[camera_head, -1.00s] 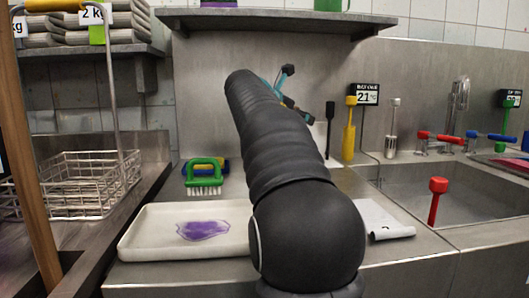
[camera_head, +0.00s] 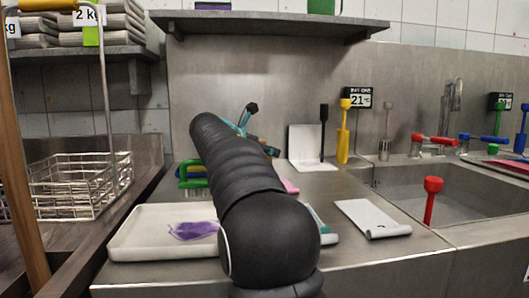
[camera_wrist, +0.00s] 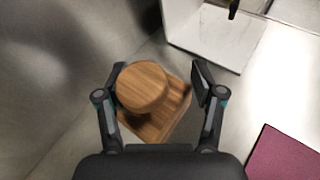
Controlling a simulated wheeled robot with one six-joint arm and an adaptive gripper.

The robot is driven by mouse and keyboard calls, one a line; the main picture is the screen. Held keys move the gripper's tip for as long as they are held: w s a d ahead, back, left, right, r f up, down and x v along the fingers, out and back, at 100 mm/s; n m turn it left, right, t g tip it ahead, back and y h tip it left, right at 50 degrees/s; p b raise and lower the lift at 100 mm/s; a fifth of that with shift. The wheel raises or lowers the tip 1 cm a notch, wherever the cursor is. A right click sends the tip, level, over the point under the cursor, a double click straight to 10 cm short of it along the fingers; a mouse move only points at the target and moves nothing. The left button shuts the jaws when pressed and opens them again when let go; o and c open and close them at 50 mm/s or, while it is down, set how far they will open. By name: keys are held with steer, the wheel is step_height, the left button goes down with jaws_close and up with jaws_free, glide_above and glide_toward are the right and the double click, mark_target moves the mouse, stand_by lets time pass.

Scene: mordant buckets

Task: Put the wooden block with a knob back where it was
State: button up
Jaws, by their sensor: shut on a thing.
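The wooden block with a round knob (camera_wrist: 142,88) shows in the wrist view between the fingers of my gripper (camera_wrist: 157,84).
A white upright stand (camera_head: 303,145) is right of my gripper; it also shows in the wrist view (camera_wrist: 216,38). A green brush (camera_head: 190,180), a white tray with a purple stain (camera_head: 150,238) and a pink piece (camera_head: 290,186) are near my arm. The sink (camera_head: 455,195) is at right.

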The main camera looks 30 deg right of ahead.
steer(key=o, duration=1.5)
steer(key=shift+a+r, duration=0.15)
steer(key=shift+a, duration=0.05)
steer(key=v, duration=1.1)
steer(key=shift+s+a+r, duration=0.1)
steer(key=shift+a+r, duration=0.05)
steer(key=shift+a, duration=0.15)
